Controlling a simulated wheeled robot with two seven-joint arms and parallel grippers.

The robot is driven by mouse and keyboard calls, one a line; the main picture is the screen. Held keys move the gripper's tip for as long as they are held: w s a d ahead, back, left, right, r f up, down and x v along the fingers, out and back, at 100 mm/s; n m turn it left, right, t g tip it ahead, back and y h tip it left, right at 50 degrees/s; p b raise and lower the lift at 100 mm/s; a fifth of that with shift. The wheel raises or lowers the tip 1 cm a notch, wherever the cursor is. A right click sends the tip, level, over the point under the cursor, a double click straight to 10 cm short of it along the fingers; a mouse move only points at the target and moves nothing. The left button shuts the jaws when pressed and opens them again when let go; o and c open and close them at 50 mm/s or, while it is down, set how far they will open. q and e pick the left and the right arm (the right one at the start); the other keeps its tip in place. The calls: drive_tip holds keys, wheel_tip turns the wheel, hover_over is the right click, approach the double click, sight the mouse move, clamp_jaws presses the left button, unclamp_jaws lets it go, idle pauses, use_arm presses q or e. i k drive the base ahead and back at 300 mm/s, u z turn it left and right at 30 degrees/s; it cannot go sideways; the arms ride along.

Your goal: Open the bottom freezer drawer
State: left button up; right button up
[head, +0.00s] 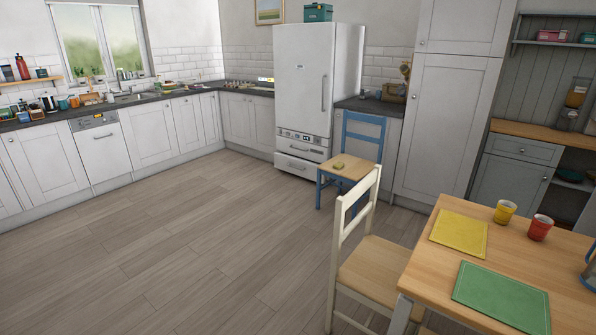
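The white fridge-freezer (303,80) stands upright against the back wall, with its tall door shut. Below the door is a panel with small dark controls, and under it are low drawer fronts. The bottom freezer drawer (296,167) is the lowest front, close to the floor, with a small handle. Neither of my grippers shows in the head view.
A blue chair (362,131) with a yellow-green item (339,166) on its seat stands by the fridge's right front. A cream chair (370,268) and wooden table (530,252) fill the near right. The wooden floor (190,235) is clear at left and centre.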

sight(307, 169)
drive_tip(key=u, duration=0.55)
drive_tip(key=k, duration=0.65)
drive_tip(key=u, duration=0.5)
drive_tip(key=i, duration=0.95)
drive_tip(key=z, duration=0.3)
drive_tip(key=i, duration=2.55)
drive_tip(key=z, duration=0.85)
drive_tip(key=i, duration=2.85)
drive_tip(key=z, duration=0.85)
drive_tip(key=i, duration=2.05)
drive_tip(key=z, duration=0.35)
